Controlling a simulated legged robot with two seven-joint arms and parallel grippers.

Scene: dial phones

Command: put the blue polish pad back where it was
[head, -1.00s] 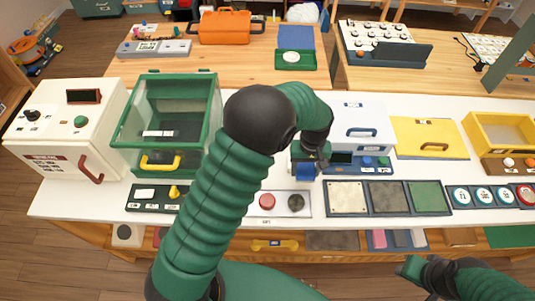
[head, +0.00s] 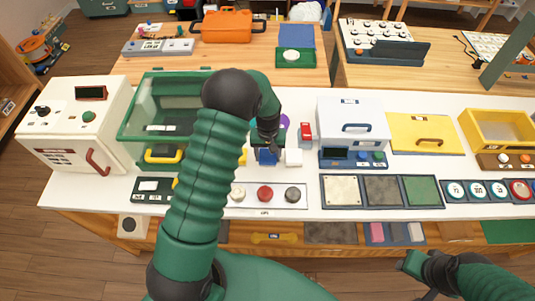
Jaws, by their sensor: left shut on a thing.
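The blue polish pad (head: 267,157) is in my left gripper (head: 267,148), low over the white worktop or touching it; I cannot tell which. The gripper is shut on it, pointing down, and hides part of it. A white block (head: 293,157) is just right of the pad, and a yellow item (head: 243,157) shows just to its left. A purple round thing (head: 285,122) is partly hidden behind my arm. My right gripper (head: 412,264) is at the lower right, away from the worktop items; its jaws are unclear.
A red item (head: 306,131) stands behind the white block. The white box (head: 352,120) is to the right and the green glass-lidded case (head: 165,110) to the left. The button panel (head: 250,197) and the three-plate tray (head: 381,206) lie in front.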

